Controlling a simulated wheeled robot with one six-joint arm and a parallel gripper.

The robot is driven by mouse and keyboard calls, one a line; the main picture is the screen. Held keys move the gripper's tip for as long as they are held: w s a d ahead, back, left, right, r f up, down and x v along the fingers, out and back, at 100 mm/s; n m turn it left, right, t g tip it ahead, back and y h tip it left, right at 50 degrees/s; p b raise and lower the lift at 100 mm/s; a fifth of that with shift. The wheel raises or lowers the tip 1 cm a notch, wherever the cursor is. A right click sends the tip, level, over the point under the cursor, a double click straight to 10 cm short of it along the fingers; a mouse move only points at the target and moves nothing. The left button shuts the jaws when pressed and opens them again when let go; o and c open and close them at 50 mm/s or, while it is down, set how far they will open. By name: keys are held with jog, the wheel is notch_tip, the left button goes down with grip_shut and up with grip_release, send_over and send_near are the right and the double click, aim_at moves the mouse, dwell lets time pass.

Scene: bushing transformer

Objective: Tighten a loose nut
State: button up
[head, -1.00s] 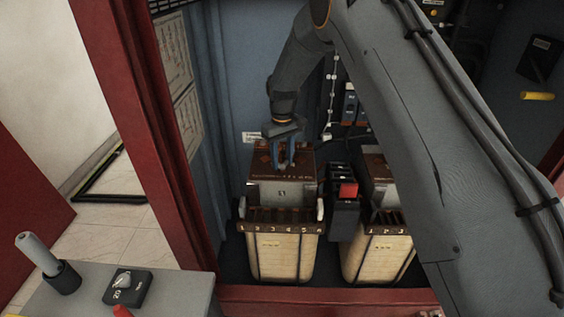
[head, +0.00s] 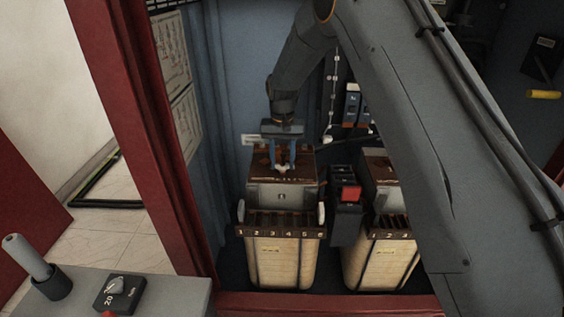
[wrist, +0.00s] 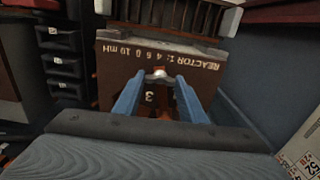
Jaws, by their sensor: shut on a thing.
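The left transformer-like unit, marked "REACTOR 1" in the wrist view (wrist: 160,55), stands in the cabinet with a brown top plate (head: 262,160). My gripper (head: 282,168) points down onto that top plate. In the wrist view its two blue fingers (wrist: 160,84) close around a small silver, rounded nut (wrist: 158,74) near the marking "3". The nut's lower part and thread are hidden between the fingers.
A second similar unit (head: 380,258) stands to the right, with a dark box with a red block (head: 349,193) between them. The red cabinet frame (head: 135,150) bounds the left. A grey console with a knob (head: 118,290) is at front left.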

dwell(0.4)
jog(key=o, duration=1.1)
jog(key=shift+c, duration=0.2)
jog(key=shift+r, duration=0.1)
jog(key=shift+r+b, duration=1.1)
jog(key=shift+r, duration=2.75)
jog(key=shift+d, duration=0.1)
